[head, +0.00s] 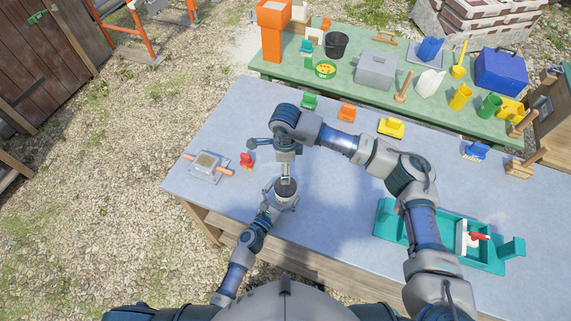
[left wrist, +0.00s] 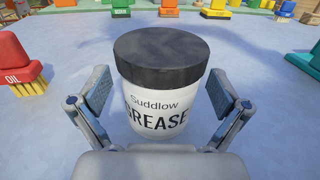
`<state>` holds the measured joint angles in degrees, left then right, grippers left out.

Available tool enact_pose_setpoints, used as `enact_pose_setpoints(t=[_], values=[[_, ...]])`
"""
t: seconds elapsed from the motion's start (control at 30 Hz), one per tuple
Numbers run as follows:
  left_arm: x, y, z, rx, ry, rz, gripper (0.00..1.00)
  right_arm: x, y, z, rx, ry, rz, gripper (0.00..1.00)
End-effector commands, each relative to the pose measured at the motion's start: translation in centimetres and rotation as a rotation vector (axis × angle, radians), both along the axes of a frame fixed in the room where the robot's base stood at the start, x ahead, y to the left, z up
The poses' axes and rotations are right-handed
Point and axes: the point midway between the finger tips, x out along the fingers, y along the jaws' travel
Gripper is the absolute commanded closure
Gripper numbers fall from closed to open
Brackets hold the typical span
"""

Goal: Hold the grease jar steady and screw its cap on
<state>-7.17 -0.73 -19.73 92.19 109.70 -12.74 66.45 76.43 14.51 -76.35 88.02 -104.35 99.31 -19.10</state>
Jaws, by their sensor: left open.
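The grease jar (head: 286,197) is white with "Suddlow GREASE" lettering, and stands upright on the blue-grey table. It fills the middle of the left wrist view (left wrist: 158,112). Its dark grey cap (left wrist: 162,52) sits on top and looks level; I cannot tell how tightly it is on. My left gripper (left wrist: 158,92) is open, with one finger on each side of the jar and gaps visible to its wall. My right gripper (head: 286,170) points down just above the cap in the head view. Its fingers are too small there to tell open from shut.
A grey tray-like item (head: 205,165) with an orange bar lies further left. A teal tray (head: 385,222) is at the right. Small coloured items line the table's back, before a green bench (head: 340,92).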

Motion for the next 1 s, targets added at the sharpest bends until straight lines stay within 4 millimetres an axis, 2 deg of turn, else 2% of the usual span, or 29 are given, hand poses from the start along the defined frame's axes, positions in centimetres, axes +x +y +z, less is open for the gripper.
enact_pose_setpoints(t=[0.3,0.5,0.7,1.0], values=[[-5.5,3.3,-0.2,0.001,0.004,0.001,0.0,0.0,0.0,0.0,0.0,0.0,0.0,0.0],[-8.3,5.1,-0.2,0.001,0.005,0.001,0.0,0.0,0.0,0.0,0.0,0.001,0.0,0.0],[-9.4,5.9,-0.2,0.001,0.003,0.001,0.0,0.1,0.0,0.0,0.0,0.001,0.0,0.0],[-9.5,5.9,-0.2,0.002,0.003,0.0,0.0,0.1,0.0,0.0,0.0,0.001,0.0,0.0]])
